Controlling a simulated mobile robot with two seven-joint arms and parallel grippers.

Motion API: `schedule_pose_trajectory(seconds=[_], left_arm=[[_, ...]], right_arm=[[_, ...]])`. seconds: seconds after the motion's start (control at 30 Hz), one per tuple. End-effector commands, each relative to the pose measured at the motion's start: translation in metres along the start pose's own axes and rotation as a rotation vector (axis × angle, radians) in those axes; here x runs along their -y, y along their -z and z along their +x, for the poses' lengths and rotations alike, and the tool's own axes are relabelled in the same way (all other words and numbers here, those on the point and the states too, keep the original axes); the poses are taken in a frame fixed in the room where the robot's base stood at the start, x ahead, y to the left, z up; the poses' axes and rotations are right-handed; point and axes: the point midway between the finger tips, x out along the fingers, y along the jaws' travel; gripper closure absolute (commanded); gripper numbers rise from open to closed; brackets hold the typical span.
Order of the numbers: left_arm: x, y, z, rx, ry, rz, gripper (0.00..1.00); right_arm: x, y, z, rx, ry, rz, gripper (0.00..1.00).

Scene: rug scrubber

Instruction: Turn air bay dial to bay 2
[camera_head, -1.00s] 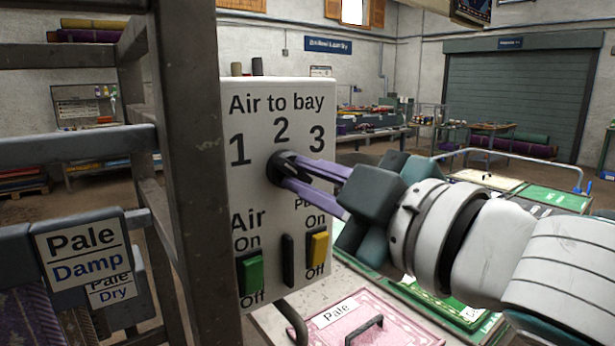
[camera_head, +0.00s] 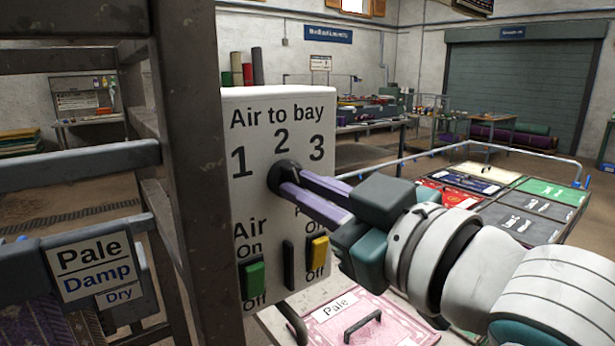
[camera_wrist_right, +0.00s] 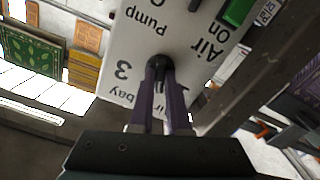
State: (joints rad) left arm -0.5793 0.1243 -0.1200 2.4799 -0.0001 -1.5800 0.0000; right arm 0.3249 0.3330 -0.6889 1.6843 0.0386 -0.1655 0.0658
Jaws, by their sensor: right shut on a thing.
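The white control panel (camera_head: 262,195) reads "Air to bay" with 1, 2 and 3 set around a black dial (camera_head: 282,176). My right gripper (camera_head: 296,188) has its purple fingers shut on the dial from the right. The fingers cover much of the dial, and I cannot tell which number it points to. In the right wrist view the dial (camera_wrist_right: 160,64) sits between the fingertips, and the panel (camera_wrist_right: 190,30) appears upside down. My left gripper is not in view.
Below the dial are a green switch (camera_head: 253,278), a black bar (camera_head: 288,264) and a yellow switch (camera_head: 318,254). A dark metal post (camera_head: 195,150) stands close left of the panel. A pink "Pale" rug piece (camera_head: 345,325) lies below right.

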Motion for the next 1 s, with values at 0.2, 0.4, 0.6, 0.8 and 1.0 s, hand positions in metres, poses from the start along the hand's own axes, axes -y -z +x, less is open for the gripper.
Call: schedule_pose_trajectory(seconds=[0.2, 0.4, 0.6, 0.8, 1.0], left_arm=[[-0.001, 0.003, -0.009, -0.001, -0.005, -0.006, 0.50], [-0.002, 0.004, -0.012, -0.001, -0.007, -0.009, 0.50], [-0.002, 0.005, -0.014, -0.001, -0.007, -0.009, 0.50], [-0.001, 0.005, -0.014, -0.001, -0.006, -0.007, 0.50], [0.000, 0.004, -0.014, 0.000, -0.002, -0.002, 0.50]], right_arm=[[0.000, 0.001, 0.000, 0.002, 0.000, 0.168, 1.00], [0.000, 0.000, 0.000, 0.002, 0.000, 0.276, 1.00], [0.000, 0.000, 0.000, 0.001, 0.000, 0.336, 1.00], [0.000, 0.000, 0.000, 0.001, 0.000, 0.355, 1.00], [0.000, -0.001, 0.000, 0.001, 0.000, 0.356, 1.00]])
